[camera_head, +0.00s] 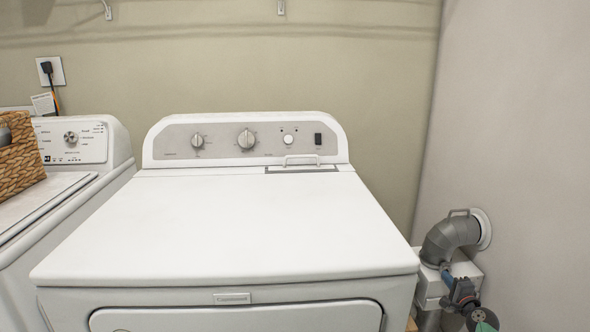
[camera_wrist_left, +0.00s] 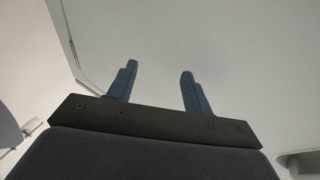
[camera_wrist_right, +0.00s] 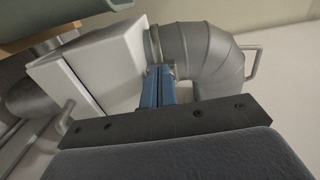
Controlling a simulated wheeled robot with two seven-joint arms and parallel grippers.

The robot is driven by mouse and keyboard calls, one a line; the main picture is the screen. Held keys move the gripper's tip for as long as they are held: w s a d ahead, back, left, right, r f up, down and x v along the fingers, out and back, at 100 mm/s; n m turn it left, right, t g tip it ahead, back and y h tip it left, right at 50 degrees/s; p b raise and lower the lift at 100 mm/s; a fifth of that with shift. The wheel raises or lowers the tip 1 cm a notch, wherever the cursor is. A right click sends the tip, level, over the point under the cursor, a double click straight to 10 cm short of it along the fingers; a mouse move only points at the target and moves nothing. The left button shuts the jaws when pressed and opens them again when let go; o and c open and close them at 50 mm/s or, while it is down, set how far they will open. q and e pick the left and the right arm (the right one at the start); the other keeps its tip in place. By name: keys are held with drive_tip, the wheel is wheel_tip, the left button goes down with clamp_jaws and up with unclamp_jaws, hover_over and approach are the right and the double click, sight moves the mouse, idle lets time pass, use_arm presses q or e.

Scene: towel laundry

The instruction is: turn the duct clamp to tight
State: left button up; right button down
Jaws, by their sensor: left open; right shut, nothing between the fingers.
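A grey ribbed duct elbow (camera_head: 450,238) runs from a round wall plate down to a white box at the lower right. It also shows in the right wrist view (camera_wrist_right: 205,55). A thin grey bar handle (camera_head: 459,212) stands out near its wall end; it appears at the right in the right wrist view (camera_wrist_right: 252,62). I cannot tell whether this handle is the clamp's. My right gripper (camera_head: 447,274) is shut and empty, its blue fingertips close to the duct's box end; contact is unclear. My left gripper (camera_wrist_left: 159,70) is open and empty, and out of the head view.
The white box (camera_wrist_right: 85,75) under the duct has a small handle. A white dryer (camera_head: 235,225) fills the middle, with a washer (camera_head: 75,142) and wicker basket (camera_head: 20,155) at left. The right wall (camera_head: 520,130) stands close beside the duct.

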use_arm(q)
drive_tip(key=shift+r+t, duration=0.4)
drive_tip(key=shift+r, duration=0.65)
use_arm(e)
drive_tip(key=shift+r, duration=0.15)
use_arm(q)
drive_tip(key=shift+a+r, duration=0.1)
drive_tip(key=shift+r, duration=0.15)
use_arm(e)
drive_tip(key=shift+a, duration=0.4)
use_arm(q)
drive_tip(key=shift+r+p, duration=0.5)
drive_tip(key=shift+p, duration=0.25)
use_arm(e)
drive_tip(key=s, duration=0.6)
drive_tip(key=shift+d, duration=0.25)
